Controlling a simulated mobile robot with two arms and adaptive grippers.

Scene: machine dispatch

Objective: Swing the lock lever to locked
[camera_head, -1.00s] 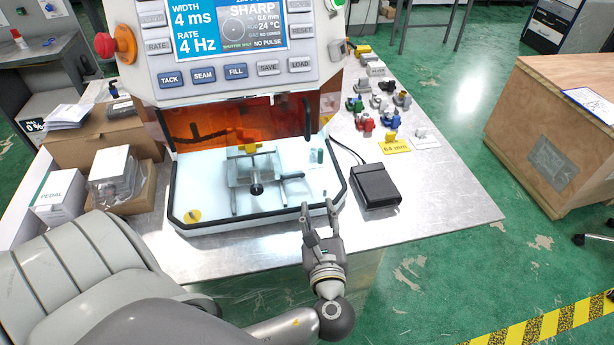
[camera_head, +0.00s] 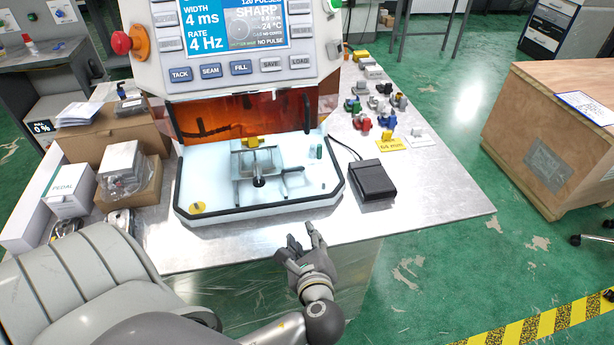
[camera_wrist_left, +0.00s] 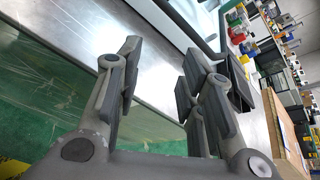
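A small grey clamping fixture (camera_head: 256,160) stands on the white bed of the machine, with a yellow part (camera_head: 252,142) at its top. A dark knob (camera_head: 258,181) points out of its front. A lever with a dark grip (camera_head: 292,170) sticks out on its right side; I cannot tell for sure that it is the lock lever. My left gripper (camera_head: 303,236) is in front of the bed by the table's front edge, apart from the fixture. Its two fingers are spread and empty in the left wrist view (camera_wrist_left: 158,85). My right gripper is not in view.
The bed has a raised black rim (camera_head: 255,212) at its front. An orange window (camera_head: 240,118) and the control panel (camera_head: 240,68) stand behind and above the fixture. A black pedal box (camera_head: 373,180) lies to the right. Boxes (camera_head: 70,190) stand at the left.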

